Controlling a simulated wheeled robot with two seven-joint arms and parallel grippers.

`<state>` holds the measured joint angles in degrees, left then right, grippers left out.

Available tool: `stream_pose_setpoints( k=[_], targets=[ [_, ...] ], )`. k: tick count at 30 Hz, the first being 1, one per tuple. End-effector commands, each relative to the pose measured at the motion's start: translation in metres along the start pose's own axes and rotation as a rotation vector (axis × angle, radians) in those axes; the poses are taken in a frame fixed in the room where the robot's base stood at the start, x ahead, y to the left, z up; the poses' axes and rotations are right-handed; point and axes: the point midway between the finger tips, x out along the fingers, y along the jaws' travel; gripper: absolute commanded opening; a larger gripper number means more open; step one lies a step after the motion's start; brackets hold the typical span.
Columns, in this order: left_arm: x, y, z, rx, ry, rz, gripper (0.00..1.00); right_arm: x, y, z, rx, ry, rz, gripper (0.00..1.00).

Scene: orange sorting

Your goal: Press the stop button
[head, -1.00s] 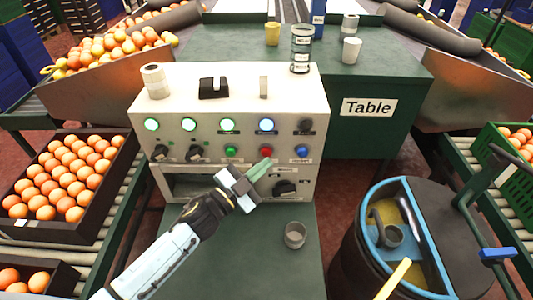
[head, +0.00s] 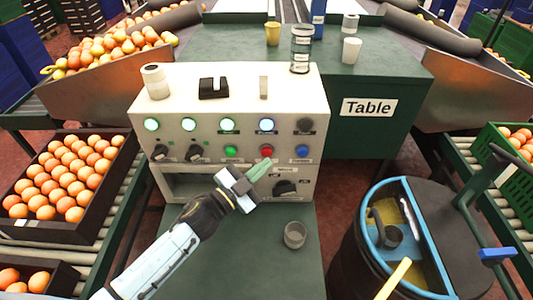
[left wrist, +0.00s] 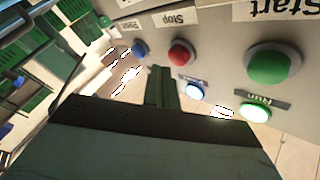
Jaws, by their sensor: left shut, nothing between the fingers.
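The red stop button (head: 266,151) is on the front of the beige control box (head: 225,108), between a green button (head: 231,151) and a blue button (head: 301,151). In the left wrist view, the red button (left wrist: 180,52) sits by the "Stop" label, with the green button (left wrist: 274,62) to its right. My left gripper (head: 260,167) is shut and empty, its greenish fingertips just below the red button in the head view. In the left wrist view, the fingers (left wrist: 161,86) point just left of and below the red button. I cannot tell whether they touch the panel. My right gripper is out of view.
A black knob (head: 285,188) sits at the panel's lower right. A grey cup (head: 294,235) stands on the green surface below. Crates of oranges (head: 110,215) are at the left. A dark drum with a blue rim (head: 372,258) stands at the right.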

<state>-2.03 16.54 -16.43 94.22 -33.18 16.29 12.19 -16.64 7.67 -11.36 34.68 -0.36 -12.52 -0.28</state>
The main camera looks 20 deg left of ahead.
Motion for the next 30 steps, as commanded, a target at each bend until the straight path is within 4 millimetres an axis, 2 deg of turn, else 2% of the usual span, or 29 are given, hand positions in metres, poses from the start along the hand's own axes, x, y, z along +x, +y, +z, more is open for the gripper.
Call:
stream_pose_setpoints(
  k=[30],
  targets=[
    [0.0072, -0.0052, 0.0053, 0.000, 0.000, 0.000, 0.00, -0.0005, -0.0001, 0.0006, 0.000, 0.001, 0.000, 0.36]
  ],
)
